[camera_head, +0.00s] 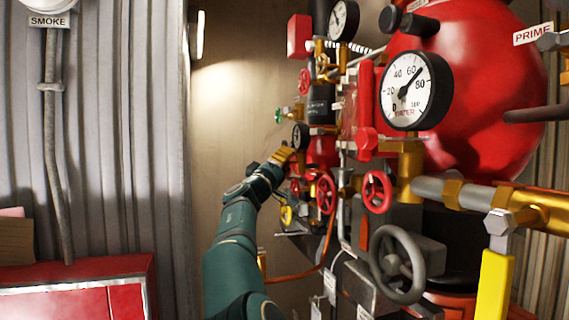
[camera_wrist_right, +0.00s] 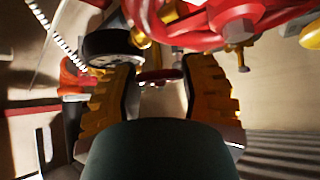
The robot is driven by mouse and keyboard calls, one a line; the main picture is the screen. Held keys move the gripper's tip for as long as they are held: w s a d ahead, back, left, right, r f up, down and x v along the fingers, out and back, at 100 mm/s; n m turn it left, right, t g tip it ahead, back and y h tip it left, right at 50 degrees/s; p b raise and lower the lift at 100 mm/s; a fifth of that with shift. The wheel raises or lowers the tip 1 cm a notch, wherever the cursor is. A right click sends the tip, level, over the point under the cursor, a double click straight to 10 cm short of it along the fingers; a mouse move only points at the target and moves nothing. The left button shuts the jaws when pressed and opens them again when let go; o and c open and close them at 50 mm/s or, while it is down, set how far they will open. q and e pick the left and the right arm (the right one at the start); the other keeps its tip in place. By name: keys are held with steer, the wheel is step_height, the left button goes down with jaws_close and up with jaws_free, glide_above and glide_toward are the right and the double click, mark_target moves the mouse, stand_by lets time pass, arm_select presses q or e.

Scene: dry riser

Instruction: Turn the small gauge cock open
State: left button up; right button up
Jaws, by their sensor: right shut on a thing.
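My right gripper (camera_head: 285,153) reaches in among the pipework, beside the small round gauge (camera_head: 298,136). In the right wrist view my gripper (camera_wrist_right: 159,68) has its two yellow fingers a small gap apart, closed on a small red handle (camera_wrist_right: 158,77), which looks like the small gauge cock. The black rim of the small gauge (camera_wrist_right: 112,45) sits just left of the fingertips. In the head view the fingers hide the handle, and how far it is turned cannot be told. My left gripper is not in view.
Red handwheels (camera_head: 326,193) and a grey handwheel (camera_head: 397,264) stand below and right of my gripper. A large water gauge (camera_head: 415,90) and a red tank (camera_head: 480,60) fill the right. The beige wall (camera_head: 235,100) is clear on the left.

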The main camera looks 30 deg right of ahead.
steer(key=shift+r, duration=0.1)
steer(key=shift+r+n+y+p, duration=0.1)
steer(key=shift+n+y+p, duration=0.4)
steer(key=shift+n+y, duration=0.3)
steer(key=shift+r+n+y+p, duration=0.1)
steer(key=shift+n+y+p, duration=0.7)
steer(key=shift+n+p, duration=0.45)
steer(key=shift+f+n+y+p, duration=0.2)
steer(key=shift+n+y+p, duration=0.1)
steer(key=shift+n+p, duration=0.05)
steer(key=o, duration=1.2)
steer(key=shift+d+f, duration=0.1)
